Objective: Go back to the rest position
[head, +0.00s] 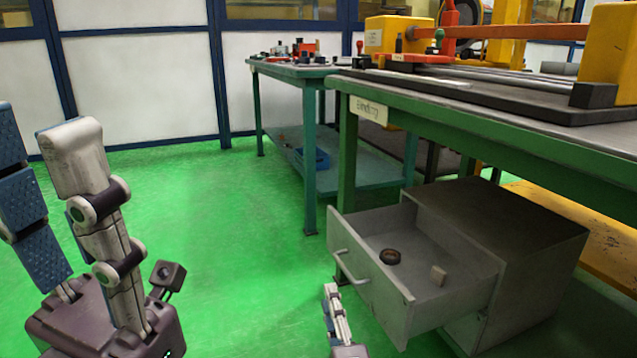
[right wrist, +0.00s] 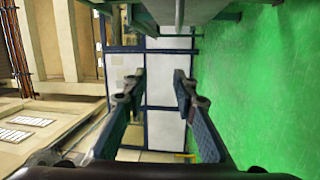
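My left gripper (head: 38,140) is large and close at the left edge of the head view, fingers pointing up. Its two visible fingers, with blue pads and grey links, stand apart with nothing between them. My right gripper (head: 333,300) shows small at the bottom of the head view, left of the open drawer (head: 380,288); most of it is out of frame. In the right wrist view its two fingers (right wrist: 159,80) are spread and empty, pointing towards the white wall panels (right wrist: 168,85). The drawer holds a dark ring (head: 390,257) and a small tan block (head: 438,275).
The drawer stands pulled out of a grey cabinet (head: 520,235) under the green workbench (head: 480,130), close to my right gripper. Another green table (head: 290,72) with small parts stands behind. Green floor (head: 230,230) is clear between my left gripper and the drawer.

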